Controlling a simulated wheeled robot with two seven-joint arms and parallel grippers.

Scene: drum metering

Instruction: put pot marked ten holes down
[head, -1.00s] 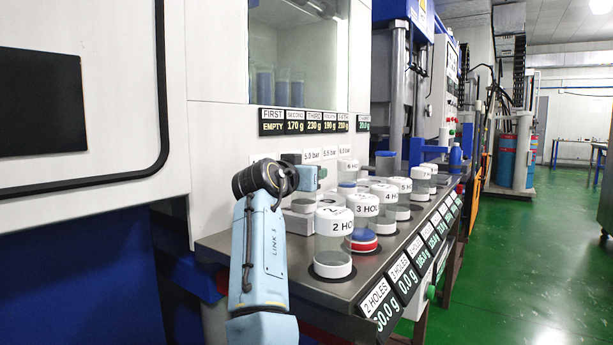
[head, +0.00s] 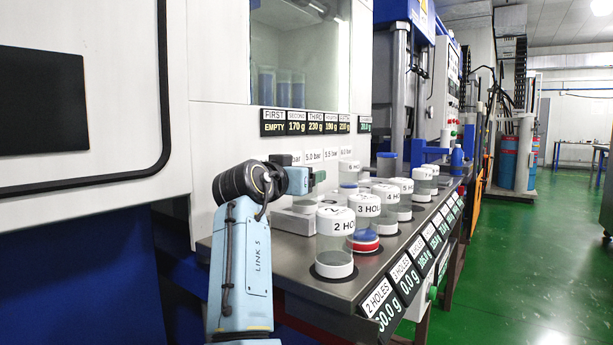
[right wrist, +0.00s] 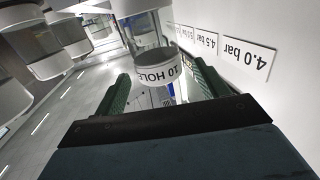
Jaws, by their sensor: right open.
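The pot marked ten holes (right wrist: 180,77) shows in the right wrist view, its labelled band upside down in the picture. Its clear body extends toward the top edge of that view. My right gripper (right wrist: 163,82) is open, with one green finger on each side of the pot's labelled end; I cannot tell whether either finger touches it. In the head view, my right gripper is partly seen beyond the dark wrist, near the wall behind the bench. I cannot make out the ten-hole pot in the head view. My left gripper is not in view.
Other marked pots stand on the steel bench (head: 290,272), including the two-hole pot (head: 335,245) and three-hole pot (head: 364,208). A red and blue lid-like piece (head: 364,241) lies between them. Pressure labels (right wrist: 249,58) line the wall. Weight displays run along the bench's front edge.

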